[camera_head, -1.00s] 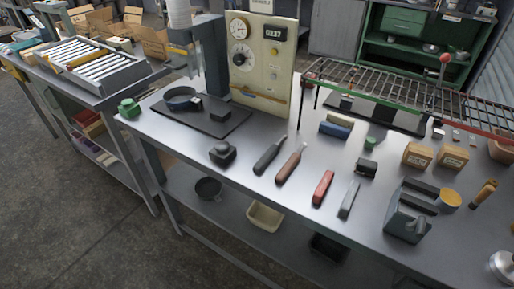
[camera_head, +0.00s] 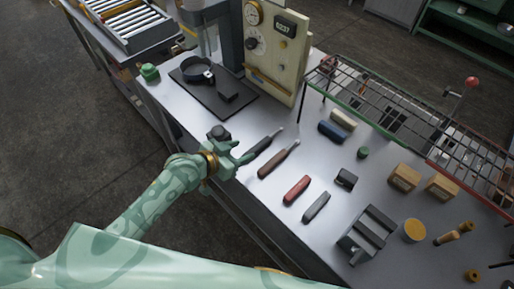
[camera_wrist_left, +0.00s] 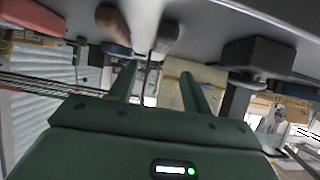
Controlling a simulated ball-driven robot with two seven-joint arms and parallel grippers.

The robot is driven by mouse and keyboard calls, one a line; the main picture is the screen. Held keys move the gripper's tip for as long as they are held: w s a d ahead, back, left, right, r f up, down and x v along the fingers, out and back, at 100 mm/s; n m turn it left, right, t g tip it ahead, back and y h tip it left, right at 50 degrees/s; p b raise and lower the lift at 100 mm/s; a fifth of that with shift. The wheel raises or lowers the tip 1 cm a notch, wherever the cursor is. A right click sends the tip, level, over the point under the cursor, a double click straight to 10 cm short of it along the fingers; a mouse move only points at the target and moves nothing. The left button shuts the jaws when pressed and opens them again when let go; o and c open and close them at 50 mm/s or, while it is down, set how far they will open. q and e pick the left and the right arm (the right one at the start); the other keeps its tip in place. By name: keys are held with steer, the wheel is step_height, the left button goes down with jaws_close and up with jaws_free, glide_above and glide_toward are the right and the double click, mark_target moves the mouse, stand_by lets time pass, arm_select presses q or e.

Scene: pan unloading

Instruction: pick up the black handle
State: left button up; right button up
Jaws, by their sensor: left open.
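The black handle (camera_head: 263,143) belongs to a slim tool lying on the grey bench, beside a similar tool with a brown handle (camera_head: 277,160). My left gripper (camera_head: 243,154) is open at the bench's front edge, close to the near end of the black handle. In the left wrist view, the dark handle end (camera_wrist_left: 168,34) shows just beyond and between the two spread fingers (camera_wrist_left: 157,72). Nothing is between the fingers, and I cannot tell any contact. My right gripper is out of view.
A black knobbed block (camera_head: 218,133) sits just left of my left gripper. A red handle (camera_head: 297,189) and a grey one (camera_head: 317,206) lie to the right. A pan (camera_head: 186,72) rests on a dark plate (camera_head: 213,103) at the back. A wire rack (camera_head: 400,110) stands at right.

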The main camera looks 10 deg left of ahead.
mark_target(260, 144)
arm_select(q)
steer(key=b+x, duration=0.1)
steer(key=x, duration=0.3)
steer(key=shift+w+d+f, duration=0.15)
steer(key=shift+w+f, duration=0.05)
steer(key=b+x, duration=0.1)
steer(key=x, duration=0.3)
steer(key=shift+f, duration=0.1)
steer(key=shift+w+d+f, duration=0.15)
steer(key=shift+w+f, duration=0.05)
steer(key=shift+w, duration=0.1)
steer(key=shift+r, duration=0.1)
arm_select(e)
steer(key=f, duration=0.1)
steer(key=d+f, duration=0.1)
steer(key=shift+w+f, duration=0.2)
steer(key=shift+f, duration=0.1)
arm_select(q)
steer(key=shift+s, duration=0.1)
steer(key=shift+c, duration=0.3)
jaws_close()
